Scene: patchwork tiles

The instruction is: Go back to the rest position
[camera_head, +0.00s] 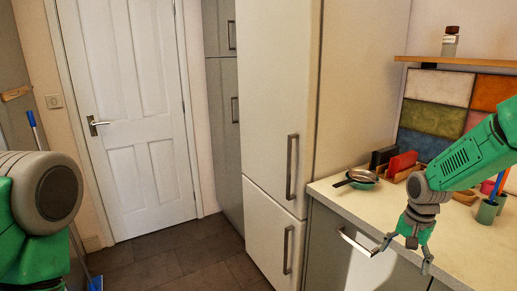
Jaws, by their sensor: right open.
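My right gripper (403,258) is open and empty, with its fingers pointing down over the front edge of the worktop (456,243). Its green arm comes in from the right above the worktop. My left arm (42,215) shows at the lower left as a green and grey joint. The left gripper itself is out of the picture.
A tall cream cabinet (274,94) stands in the middle, beside grey cupboards (224,130). A drawer handle (352,240) is close to the right gripper. A pan (356,178) and a red item (402,163) are on the worktop. A white door (136,110) is at the left. The dark floor (175,258) is clear.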

